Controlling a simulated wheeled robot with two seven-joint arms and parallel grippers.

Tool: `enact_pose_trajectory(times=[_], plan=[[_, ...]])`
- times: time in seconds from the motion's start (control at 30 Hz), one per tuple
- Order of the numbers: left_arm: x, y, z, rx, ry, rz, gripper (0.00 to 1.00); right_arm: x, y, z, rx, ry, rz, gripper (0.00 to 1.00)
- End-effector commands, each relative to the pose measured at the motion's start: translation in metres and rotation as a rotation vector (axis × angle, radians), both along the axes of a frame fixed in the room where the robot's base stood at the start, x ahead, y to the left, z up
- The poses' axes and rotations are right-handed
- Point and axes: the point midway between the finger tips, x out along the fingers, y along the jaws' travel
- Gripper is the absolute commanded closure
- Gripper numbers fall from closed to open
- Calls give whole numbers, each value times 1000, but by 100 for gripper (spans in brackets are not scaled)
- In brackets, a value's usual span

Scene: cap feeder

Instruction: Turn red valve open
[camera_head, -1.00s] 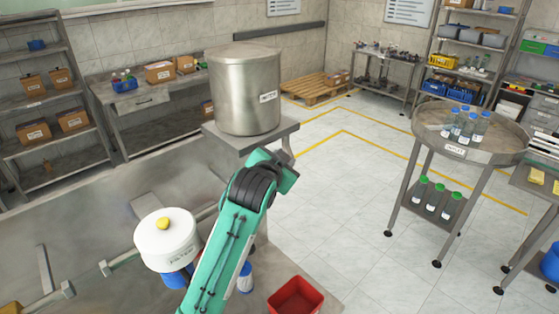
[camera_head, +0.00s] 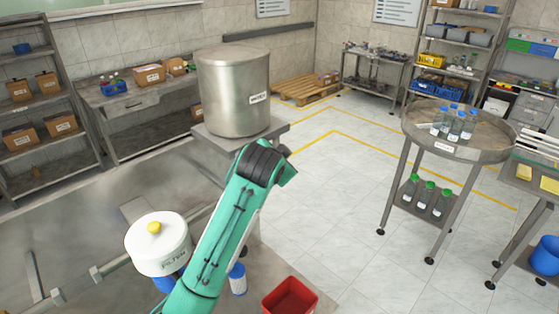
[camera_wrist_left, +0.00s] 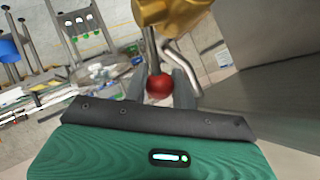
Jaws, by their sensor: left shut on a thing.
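The red valve shows in the left wrist view as a round red knob (camera_wrist_left: 159,86) below a brass-coloured body (camera_wrist_left: 172,12). My left gripper (camera_wrist_left: 159,88) has one finger on each side of the red knob and is shut on it. In the head view, my green arm reaches up towards the front of the steel tank (camera_head: 234,92); the gripper and the valve are hidden there behind the arm. My right gripper is in neither current view.
A white filter housing (camera_head: 158,247) with a yellow knob stands left of my arm. A blue-and-white bottle (camera_head: 238,281) and a red bin (camera_head: 290,297) are right of it. A round table (camera_head: 485,148) with bottles stands at the right. Open floor lies between.

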Motion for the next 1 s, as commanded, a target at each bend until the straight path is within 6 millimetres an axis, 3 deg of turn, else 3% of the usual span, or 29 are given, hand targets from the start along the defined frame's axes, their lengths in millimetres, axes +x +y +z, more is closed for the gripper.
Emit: enact_pose_trajectory(times=[0.07,0.1,0.2,0.63,1.0], plan=[[0,0,-1,0,3,0,100,0,0,0,0,0,0,64],[0,0,-1,0,3,0,68,0,0,0,0,0,0,64],[0,0,-1,0,1,0,53,0,1,0,1,0,-1,64],[-10,2,5,-2,-3,0,53,0,5,-8,5,0,-3,64],[-75,16,43,-4,-5,-3,53,0,5,-44,5,1,-3,64]])
